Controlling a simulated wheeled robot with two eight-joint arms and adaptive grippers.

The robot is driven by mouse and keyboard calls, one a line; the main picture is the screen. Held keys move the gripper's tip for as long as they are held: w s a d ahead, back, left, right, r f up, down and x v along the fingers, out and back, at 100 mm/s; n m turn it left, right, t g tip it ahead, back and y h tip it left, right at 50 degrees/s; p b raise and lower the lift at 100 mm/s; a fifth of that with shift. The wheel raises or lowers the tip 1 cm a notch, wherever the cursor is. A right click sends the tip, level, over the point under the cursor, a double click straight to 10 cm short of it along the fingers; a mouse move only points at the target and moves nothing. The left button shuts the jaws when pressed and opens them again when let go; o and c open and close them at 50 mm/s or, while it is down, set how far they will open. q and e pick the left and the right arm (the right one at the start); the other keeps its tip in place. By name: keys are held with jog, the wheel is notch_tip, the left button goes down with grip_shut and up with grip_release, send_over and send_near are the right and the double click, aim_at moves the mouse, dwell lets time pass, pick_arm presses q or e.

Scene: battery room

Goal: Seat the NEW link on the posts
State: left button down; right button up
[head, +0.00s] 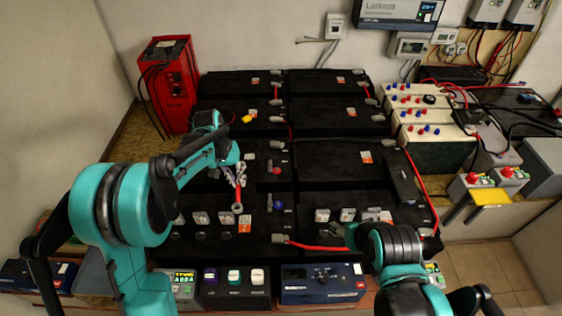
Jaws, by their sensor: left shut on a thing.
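My left gripper (238,178) is shut on a small part that hangs below its fingers.
Several black batteries stand in rows, with red cables (317,247) between some. A red cabinet (170,84) stands at the back left. Pale batteries (432,134) stand at the right. A blue instrument box (321,284) and other devices line the front edge.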

pick_arm(q)
jog(key=w+d+f, duration=0.6)
jog(key=w+d, duration=0.6)
jog(key=d, duration=0.1)
notch_tip(320, 180, down, 8)
jog(key=b, duration=0.5)
jog(key=shift+w, duration=0.15)
jog(key=shift+a, duration=0.1)
dwell(0.5)
jog(key=shift+f+b, duration=1)
jog(key=shift+f, duration=0.25)
dwell(1.5)
jog(key=c, duration=1.1)
grip_release()
jog(key=shift+o, duration=0.2)
